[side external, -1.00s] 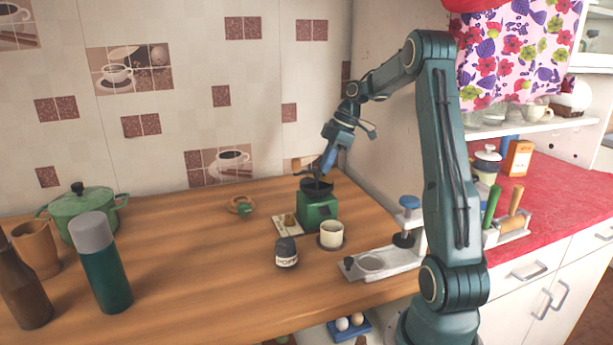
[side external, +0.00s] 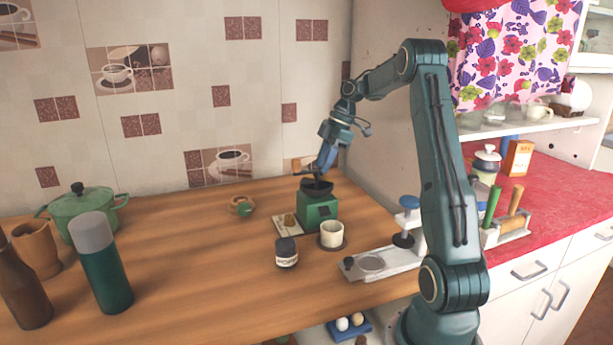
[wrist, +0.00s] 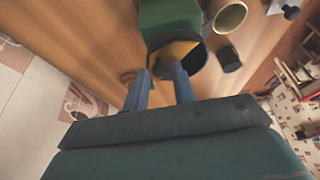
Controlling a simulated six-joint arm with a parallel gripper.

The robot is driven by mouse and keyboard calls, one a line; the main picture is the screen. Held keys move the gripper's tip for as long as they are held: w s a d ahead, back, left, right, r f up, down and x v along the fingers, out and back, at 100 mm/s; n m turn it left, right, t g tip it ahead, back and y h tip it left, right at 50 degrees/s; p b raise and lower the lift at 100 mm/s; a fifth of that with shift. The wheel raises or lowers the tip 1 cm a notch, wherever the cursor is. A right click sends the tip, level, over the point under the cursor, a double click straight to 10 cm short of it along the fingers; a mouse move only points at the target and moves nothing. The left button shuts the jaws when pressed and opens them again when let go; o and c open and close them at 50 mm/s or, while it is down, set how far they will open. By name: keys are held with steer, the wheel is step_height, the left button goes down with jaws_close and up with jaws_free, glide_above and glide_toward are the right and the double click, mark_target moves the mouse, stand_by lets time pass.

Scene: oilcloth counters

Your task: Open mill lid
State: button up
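The mill (side external: 318,210) is a small green box with a dark round top (side external: 316,187), upright on the wooden counter. In the wrist view its green body (wrist: 168,15) is at the top, with a dark rim (wrist: 197,60) around a yellow-brown area. I cannot tell clearly which part of the dark top is the lid. My gripper (side external: 319,172) points down at the mill's top. In the wrist view its two blue fingers (wrist: 159,78) are apart, with nothing visibly held between them. Whether a fingertip touches the dark top is unclear.
A cream cup (side external: 332,234) on a dark saucer and a dark jar (side external: 286,252) stand before the mill. A pale stand with a blue knob (side external: 409,202) is at right. A green pot (side external: 85,215) and a flask (side external: 103,270) are far left.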

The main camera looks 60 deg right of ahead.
steer(key=shift+r, duration=0.1)
steer(key=v, duration=0.7)
stand_by(0.8)
steer(key=shift+s+r, duration=0.1)
stand_by(0.4)
steer(key=w+a+r+m, duration=0.1)
steer(key=a+r, duration=0.2)
steer(key=a, duration=0.6)
steer(key=w+a+r+m+h, duration=0.1)
steer(key=a+r+m, duration=0.1)
steer(key=a, duration=0.6)
steer(key=w+a+r+m, duration=0.1)
steer(key=a+r, duration=0.2)
steer(key=a, duration=0.6)
steer(key=s+a+f+m+t+h, duration=0.1)
steer(key=s+a+f+m+t, duration=0.15)
steer(key=s+a, duration=0.65)
steer(key=s+f+m+h, duration=0.1)
steer(key=s+f+m, duration=0.1)
steer(key=s+f, duration=0.3)
steer(key=s, duration=0.4)
steer(key=shift+a+f, duration=0.35)
